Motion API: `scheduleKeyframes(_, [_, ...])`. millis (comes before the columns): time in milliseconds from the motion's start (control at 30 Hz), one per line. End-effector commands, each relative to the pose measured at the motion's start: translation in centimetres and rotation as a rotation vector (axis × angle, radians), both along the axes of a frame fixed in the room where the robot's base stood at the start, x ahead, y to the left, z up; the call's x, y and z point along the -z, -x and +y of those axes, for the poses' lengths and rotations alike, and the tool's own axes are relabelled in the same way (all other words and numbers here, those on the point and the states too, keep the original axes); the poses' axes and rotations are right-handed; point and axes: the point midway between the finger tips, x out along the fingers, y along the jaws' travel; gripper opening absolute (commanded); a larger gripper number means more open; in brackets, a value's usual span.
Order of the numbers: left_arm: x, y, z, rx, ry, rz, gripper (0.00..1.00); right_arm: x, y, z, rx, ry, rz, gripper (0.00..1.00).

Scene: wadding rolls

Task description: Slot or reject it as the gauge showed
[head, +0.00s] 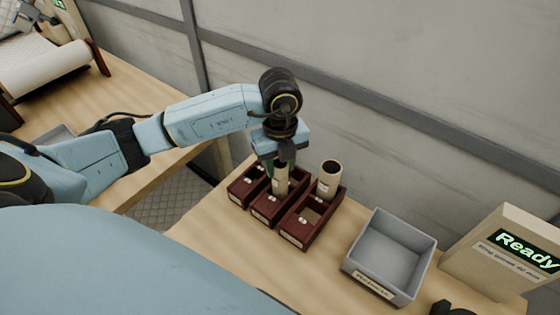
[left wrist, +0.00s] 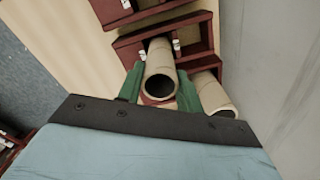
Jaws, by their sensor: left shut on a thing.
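My left gripper (head: 279,168) points down over the middle of three dark red slotted boxes and is shut on a tan cardboard roll (head: 280,181). In the left wrist view the held roll (left wrist: 159,75) stands between the green fingers, its hollow end toward the camera. Its lower end is at the middle box (head: 268,212); I cannot tell whether it rests on the bottom. Another tan roll (head: 328,178) stands upright in the right box (head: 298,234). The left box (head: 242,190) is partly hidden by the gripper. My right gripper is not in view.
A grey open bin (head: 388,257) with a label on its front stands right of the boxes and looks empty. A beige gauge unit (head: 508,262) reading "Ready" stands at the far right. A wall runs behind the table. A large white roll (head: 42,77) lies on the other table.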

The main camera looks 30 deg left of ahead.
Motion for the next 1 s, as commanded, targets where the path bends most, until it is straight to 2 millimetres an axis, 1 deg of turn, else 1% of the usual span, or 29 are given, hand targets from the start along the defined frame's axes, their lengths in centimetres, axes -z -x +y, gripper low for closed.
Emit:
scheduleKeyframes(233, [0.0,0.0,0.0,0.000,0.000,0.000,0.23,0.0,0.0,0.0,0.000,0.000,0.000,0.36])
scheduleKeyframes(267, [0.0,0.0,0.0,0.000,0.000,0.000,0.37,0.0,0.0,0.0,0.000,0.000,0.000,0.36])
scheduleKeyframes(400, [0.0,0.0,0.0,0.000,0.000,0.000,0.55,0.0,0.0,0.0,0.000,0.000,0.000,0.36])
scheduleKeyframes(433, [0.0,0.0,0.0,0.000,0.000,0.000,0.59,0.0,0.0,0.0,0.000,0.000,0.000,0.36])
scheduleKeyframes(467, [0.0,0.0,0.0,0.000,0.000,0.000,0.61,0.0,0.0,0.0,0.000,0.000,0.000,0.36])
scheduleKeyframes(767, [-0.2,0.0,0.0,0.000,0.000,-0.001,0.61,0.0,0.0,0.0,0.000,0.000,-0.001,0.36])
scheduleKeyframes(867, [-1.2,-0.1,0.0,-0.001,-0.001,-0.003,0.61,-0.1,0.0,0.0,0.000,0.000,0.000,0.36])
scheduleKeyframes(967, [-3.0,-0.1,0.1,0.000,-0.001,-0.006,0.61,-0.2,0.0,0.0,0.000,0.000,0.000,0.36])
scheduleKeyframes(1000, [-3.8,-0.1,0.0,0.000,0.000,-0.006,0.61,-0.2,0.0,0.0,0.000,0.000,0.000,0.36])
